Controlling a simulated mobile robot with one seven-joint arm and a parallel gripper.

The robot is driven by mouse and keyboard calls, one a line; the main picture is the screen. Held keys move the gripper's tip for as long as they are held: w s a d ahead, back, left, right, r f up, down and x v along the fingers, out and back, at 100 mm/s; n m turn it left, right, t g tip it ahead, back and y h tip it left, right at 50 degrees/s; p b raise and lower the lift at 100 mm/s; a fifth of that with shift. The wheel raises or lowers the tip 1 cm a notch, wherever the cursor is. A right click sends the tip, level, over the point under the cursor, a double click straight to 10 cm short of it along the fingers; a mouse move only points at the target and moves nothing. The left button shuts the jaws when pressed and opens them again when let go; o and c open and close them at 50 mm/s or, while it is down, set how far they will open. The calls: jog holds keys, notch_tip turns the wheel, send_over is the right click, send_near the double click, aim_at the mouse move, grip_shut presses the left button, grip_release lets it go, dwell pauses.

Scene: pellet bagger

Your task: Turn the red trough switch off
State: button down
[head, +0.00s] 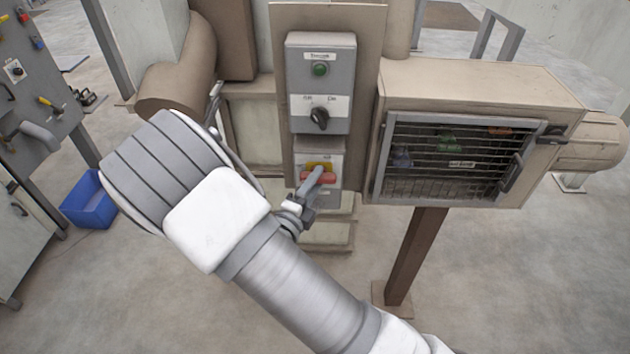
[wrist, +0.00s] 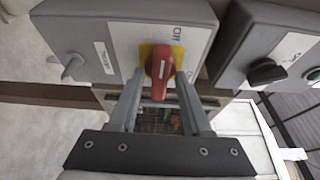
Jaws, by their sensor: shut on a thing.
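The red trough switch (head: 325,178) is a red handle on a yellow plate, on a small grey box below the taller control box. In the wrist view the red handle (wrist: 162,67) stands lengthwise up and down the picture, with an "OFF" mark beside its upper end. My gripper (head: 314,181) reaches the switch from the front. In the wrist view its two fingers (wrist: 163,80) are on either side of the handle, shut on it. The fingers and wrist partly cover the switch box in the head view.
The control box (head: 340,75) above has a green button (head: 320,69) and a black knob (head: 319,118). A beige housing with a barred door (head: 455,160) stands close on the right. A blue bin (head: 90,205) sits on the floor at left, beside a grey cabinet with tools.

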dwell(0.3)
jog(key=c, duration=0.7)
grip_release()
jog(key=b+v, duration=0.1)
jog(key=v, duration=1.6)
jog(key=shift+s+a, duration=0.1)
jog(key=shift+s, duration=0.15)
